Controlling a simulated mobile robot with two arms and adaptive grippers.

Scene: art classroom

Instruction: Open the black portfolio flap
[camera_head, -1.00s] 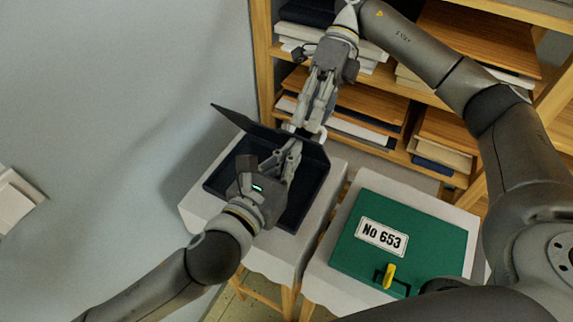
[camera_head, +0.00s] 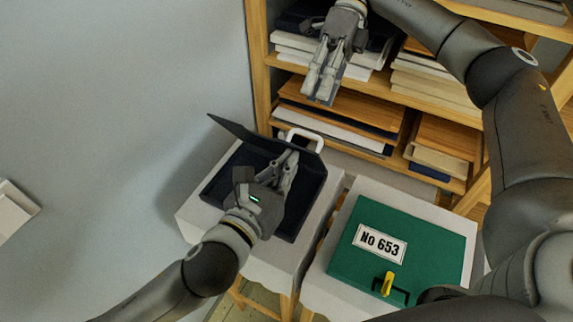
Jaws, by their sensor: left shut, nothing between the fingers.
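The black portfolio (camera_head: 300,207) lies on a white-covered stand at the centre left. Its flap (camera_head: 240,130) is raised and tilted up along the far side, with a white handle (camera_head: 306,135) at its top edge. The dark inside shows below the flap. My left gripper (camera_head: 287,160) is shut over the inside of the portfolio, close to the flap's inner face; I cannot tell whether it touches. My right gripper (camera_head: 322,88) is up and away from the portfolio, in front of the shelves. Its fingers lie close together, and whether they are fully shut is unclear.
A green case (camera_head: 330,255) labelled No 653, with a yellow clasp, lies on a second white-covered stand (camera_head: 340,290) to the right. Wooden shelves (camera_head: 258,60) with stacked boards and papers stand behind. A blank wall is at the left.

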